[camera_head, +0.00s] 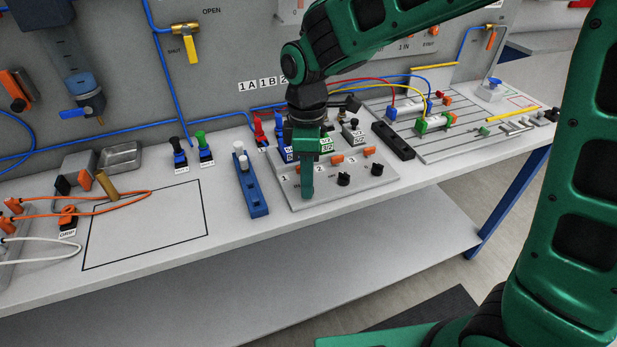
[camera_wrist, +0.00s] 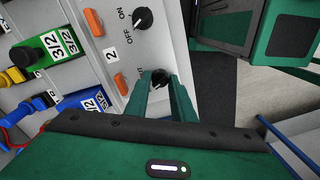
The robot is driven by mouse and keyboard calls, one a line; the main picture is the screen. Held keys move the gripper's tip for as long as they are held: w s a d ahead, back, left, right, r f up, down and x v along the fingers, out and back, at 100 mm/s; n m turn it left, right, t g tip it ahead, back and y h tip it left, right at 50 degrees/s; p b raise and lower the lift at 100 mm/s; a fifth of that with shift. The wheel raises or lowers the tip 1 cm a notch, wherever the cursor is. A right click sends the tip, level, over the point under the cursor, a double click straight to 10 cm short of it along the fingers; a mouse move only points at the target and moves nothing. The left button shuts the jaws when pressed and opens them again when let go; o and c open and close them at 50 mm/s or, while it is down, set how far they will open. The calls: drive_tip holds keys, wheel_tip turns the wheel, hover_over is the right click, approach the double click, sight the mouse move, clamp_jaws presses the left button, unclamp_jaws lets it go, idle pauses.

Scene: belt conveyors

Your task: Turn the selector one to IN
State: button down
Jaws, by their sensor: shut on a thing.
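The selector panel (camera_head: 325,196) is a light grey sloped box near the bench's front, with several black knobs and orange parts. My gripper (camera_head: 307,194) points down at its left end, over the place beside the label 1, and hides selector one in the head view. In the wrist view my gripper (camera_wrist: 160,92) is shut on the black knob of selector one (camera_wrist: 160,77), with a finger on each side. Lettering that seems to read OUT shows beside it, partly hidden. I cannot tell which way the knob points.
A second black knob (camera_wrist: 142,18), marked ON and OFF, is close by on the same panel. The outlined bench area further left is mostly clear.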

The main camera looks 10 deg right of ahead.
drive_tip(key=c, duration=2.5)
unclamp_jaws()
drive_tip(key=shift+w+r+n, duration=0.1)
drive_tip(key=shift+w+n, duration=0.1)
drive_tip(key=shift+n, duration=0.7)
drive_tip(key=shift+w+r+n, duration=0.1)
drive_tip(key=shift+w+n, duration=0.05)
drive_tip(key=shift+n, duration=0.75)
drive_tip(key=shift+c, duration=0.2)
drive_tip(key=o, duration=1)
drive_tip(key=shift+w+f, duration=0.1)
drive_tip(key=shift+s, duration=0.2)
drive_tip(key=r, duration=1)
drive_tip(key=shift+w+a+r, duration=0.1)
drive_tip(key=shift+w+r, duration=0.25)
drive_tip(key=shift+w, duration=0.05)
